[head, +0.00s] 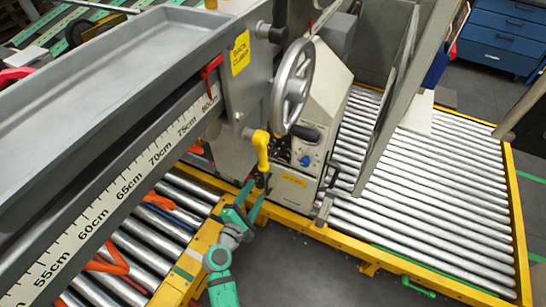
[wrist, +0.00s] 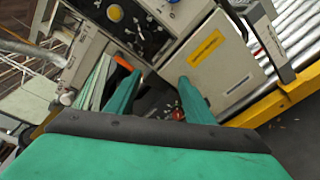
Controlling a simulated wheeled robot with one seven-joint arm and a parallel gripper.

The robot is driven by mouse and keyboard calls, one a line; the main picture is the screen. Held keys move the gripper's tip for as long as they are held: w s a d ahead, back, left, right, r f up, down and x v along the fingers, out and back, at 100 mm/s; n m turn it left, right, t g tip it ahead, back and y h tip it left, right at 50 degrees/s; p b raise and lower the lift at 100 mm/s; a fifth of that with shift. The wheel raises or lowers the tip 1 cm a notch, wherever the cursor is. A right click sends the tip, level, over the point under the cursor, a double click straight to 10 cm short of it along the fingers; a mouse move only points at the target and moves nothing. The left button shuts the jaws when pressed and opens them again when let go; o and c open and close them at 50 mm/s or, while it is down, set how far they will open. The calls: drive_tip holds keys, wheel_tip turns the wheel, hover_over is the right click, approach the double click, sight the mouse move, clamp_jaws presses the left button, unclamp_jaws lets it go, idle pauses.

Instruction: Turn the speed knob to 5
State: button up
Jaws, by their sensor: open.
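My gripper (head: 252,199) is teal and open, low in front of the machine's control box (head: 298,187). In the wrist view its two fingers (wrist: 158,80) stand apart with nothing between them. A blue knob (head: 305,160) sits on the front panel of the box, above and to the right of the fingers. In the wrist view a round yellow-faced dial (wrist: 115,13) and dark knobs show on the panel near the top edge, beyond the fingertips. I cannot read any speed numbers or tell which knob is the speed knob.
A yellow-topped handle (head: 262,146) hangs close above my gripper. A large grey handwheel (head: 293,87) is above the panel. Roller conveyors (head: 430,185) with yellow frames lie on both sides. A long ruler beam (head: 120,190) crosses the left. Floor in front is clear.

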sight(274, 155)
drive_tip(key=shift+n+t+h, duration=0.4)
drive_tip(key=shift+n+h, duration=0.5)
drive_tip(key=w+d+r, duration=0.1)
drive_tip(key=w+d, duration=0.1)
drive_tip(key=w, duration=0.2)
drive_tip(key=w+d+r, duration=0.1)
drive_tip(key=w+d, duration=0.1)
drive_tip(key=w, duration=0.2)
drive_tip(key=w+d+r, duration=0.2)
drive_tip(key=w, duration=0.3)
drive_tip(key=shift+w+d, duration=0.1)
drive_tip(key=shift+d, duration=0.1)
drive_tip(key=c, duration=1)
drive_tip(key=shift+c, duration=0.2)
